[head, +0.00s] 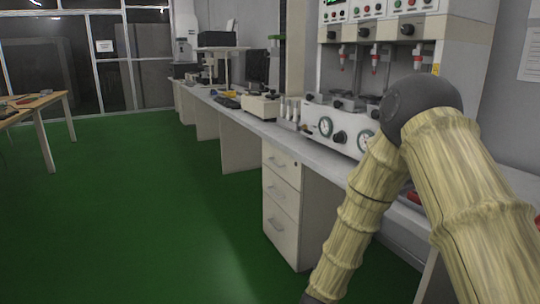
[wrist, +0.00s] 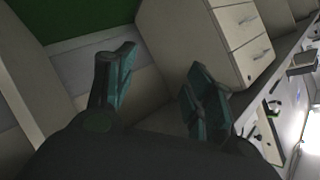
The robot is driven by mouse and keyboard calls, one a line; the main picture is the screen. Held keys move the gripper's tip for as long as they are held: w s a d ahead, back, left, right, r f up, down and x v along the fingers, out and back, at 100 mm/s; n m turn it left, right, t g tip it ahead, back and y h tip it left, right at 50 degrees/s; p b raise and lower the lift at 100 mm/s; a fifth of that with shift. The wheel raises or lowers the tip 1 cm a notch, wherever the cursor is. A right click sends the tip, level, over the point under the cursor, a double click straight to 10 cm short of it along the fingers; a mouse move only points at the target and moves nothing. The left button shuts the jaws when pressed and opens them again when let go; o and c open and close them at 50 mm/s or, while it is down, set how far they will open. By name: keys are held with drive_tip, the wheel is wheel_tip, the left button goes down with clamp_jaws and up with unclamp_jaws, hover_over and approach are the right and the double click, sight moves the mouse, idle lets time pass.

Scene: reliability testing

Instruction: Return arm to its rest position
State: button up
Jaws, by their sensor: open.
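My arm, with its bamboo-like covering and dark elbow, fills the right side of the head view, bent in front of the bench. Its forearm slopes down to the bottom edge, and my gripper is out of frame there. In the wrist view my gripper (wrist: 158,90) shows two dark teal fingers spread apart. The gap between them is empty, and nothing is held. Beyond the fingers are pale panels and a drawer cabinet (wrist: 205,40), seen tilted.
A long workbench (head: 225,110) runs along the right wall, with a white drawer cabinet (head: 281,205) under it. A test machine with gauges (head: 335,125) stands on the bench behind my arm. A wooden table (head: 38,103) is at far left. The green floor (head: 120,210) is clear.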

drive_tip(key=s+d+f+n+g+y, duration=0.25)
drive_tip(key=s+f+n+g, duration=0.45)
drive_tip(key=s+f, duration=1.45)
drive_tip(key=s+d+f+n+g+y+p, duration=0.1)
drive_tip(key=s+f+n+g, duration=0.15)
drive_tip(key=s, duration=1.05)
drive_tip(key=s+d+f+n+g+y, duration=0.1)
drive_tip(key=s+f+n+g+y, duration=0.2)
drive_tip(key=s, duration=0.9)
wheel_tip(320, 180, up, 33)
drive_tip(key=h+p, duration=0.1)
drive_tip(key=p, duration=3.1)
drive_tip(key=shift+r+h, duration=0.2)
drive_tip(key=shift+h, duration=0.15)
drive_tip(key=shift+w+a+n, duration=0.1)
drive_tip(key=shift+w+n, duration=0.05)
drive_tip(key=shift+n, duration=0.1)
